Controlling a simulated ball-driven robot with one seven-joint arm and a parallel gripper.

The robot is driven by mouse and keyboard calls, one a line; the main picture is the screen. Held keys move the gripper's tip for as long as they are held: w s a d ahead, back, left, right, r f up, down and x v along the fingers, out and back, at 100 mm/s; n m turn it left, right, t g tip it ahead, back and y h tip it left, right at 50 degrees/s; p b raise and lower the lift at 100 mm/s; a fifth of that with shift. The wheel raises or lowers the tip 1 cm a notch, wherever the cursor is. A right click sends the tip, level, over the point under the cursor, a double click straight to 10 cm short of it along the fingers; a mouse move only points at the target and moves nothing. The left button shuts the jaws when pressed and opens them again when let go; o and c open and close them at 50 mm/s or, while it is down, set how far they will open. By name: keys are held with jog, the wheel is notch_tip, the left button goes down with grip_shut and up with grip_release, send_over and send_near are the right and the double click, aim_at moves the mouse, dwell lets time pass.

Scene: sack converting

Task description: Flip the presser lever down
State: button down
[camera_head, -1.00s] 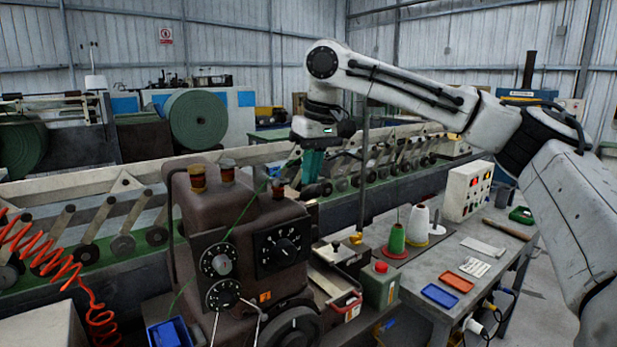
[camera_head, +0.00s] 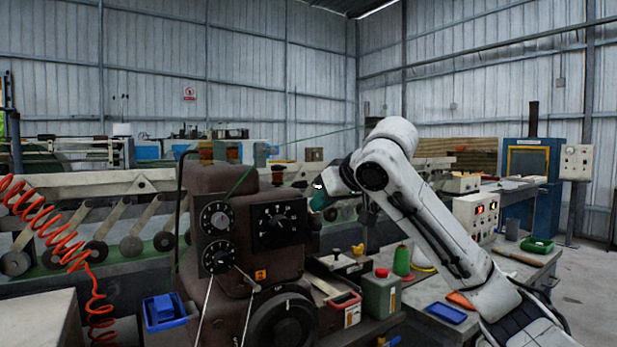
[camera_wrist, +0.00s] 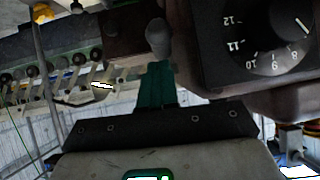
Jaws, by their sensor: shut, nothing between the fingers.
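The brown sewing machine (camera_head: 250,225) stands at centre in the head view, with a large dial (camera_head: 277,224) on its front. In the wrist view, a grey, round-ended lever (camera_wrist: 158,36), which looks like the presser lever, sticks out beside the machine's numbered dial (camera_wrist: 268,38). My gripper's teal fingers (camera_wrist: 158,72) are shut and empty, their tips right at the lever's rounded end. I cannot tell whether they touch. I cannot make out the lever there.
A table to the right holds a green box with a red button (camera_head: 381,293), a green thread cone (camera_head: 402,261), a blue tray (camera_head: 446,313) and a control box (camera_head: 474,217). A red coiled hose (camera_head: 70,240) hangs at left. A long conveyor runs behind.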

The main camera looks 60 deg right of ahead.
jog(key=shift+f, duration=0.6)
jog(key=shift+f, duration=0.25)
jog(key=shift+r, duration=0.1)
